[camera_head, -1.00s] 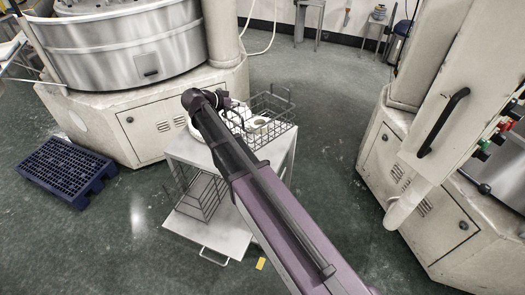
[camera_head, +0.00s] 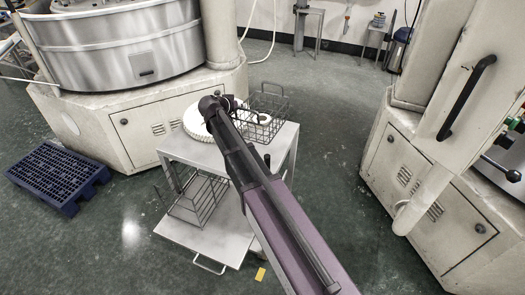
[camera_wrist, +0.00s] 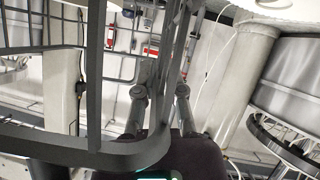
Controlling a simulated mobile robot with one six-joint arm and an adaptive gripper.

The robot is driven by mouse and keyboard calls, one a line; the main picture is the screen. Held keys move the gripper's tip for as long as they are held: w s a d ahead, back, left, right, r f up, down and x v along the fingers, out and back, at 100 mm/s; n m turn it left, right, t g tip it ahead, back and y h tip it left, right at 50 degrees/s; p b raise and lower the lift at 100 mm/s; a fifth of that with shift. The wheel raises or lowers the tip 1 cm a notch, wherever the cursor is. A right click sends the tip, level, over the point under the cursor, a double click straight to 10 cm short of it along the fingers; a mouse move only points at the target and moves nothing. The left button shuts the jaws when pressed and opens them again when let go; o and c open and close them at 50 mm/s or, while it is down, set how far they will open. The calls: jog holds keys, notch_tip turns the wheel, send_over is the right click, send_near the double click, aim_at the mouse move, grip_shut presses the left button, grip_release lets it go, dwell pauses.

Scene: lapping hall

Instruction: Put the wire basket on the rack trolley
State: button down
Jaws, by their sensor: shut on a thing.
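A dark wire basket (camera_head: 265,103) is at the top of the white rack trolley (camera_head: 192,147), over its back right part. White ring-shaped pieces show in or behind its mesh. My gripper (camera_head: 235,104) is at the basket's left side, mostly hidden behind my arm's end. In the wrist view, the basket's dark rim and bars (camera_wrist: 95,75) fill the left and centre, close to the camera. There my gripper (camera_wrist: 165,65) is shut on the basket, though the bars partly cover the contact. I cannot tell whether the basket's underside touches the trolley top.
A white toothed disc (camera_head: 196,122) lies on the trolley top, left of my gripper. Another wire rack (camera_head: 203,200) stands on the lower shelf. A blue pallet (camera_head: 57,176) lies at left. Large machines (camera_head: 135,110) stand behind and at right. Floor right of the trolley is clear.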

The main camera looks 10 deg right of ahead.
jog(key=shift+n+t+y, duration=0.3)
jog(key=shift+n+t, duration=0.2)
jog(key=w+f+b, duration=0.1)
jog(key=f+b, duration=0.1)
jog(key=w+f, duration=0.1)
jog(key=shift+w+d+f+b, duration=0.2)
jog(key=shift+w+d+b, duration=0.1)
jog(key=shift+b, duration=0.1)
jog(key=shift+a, duration=0.2)
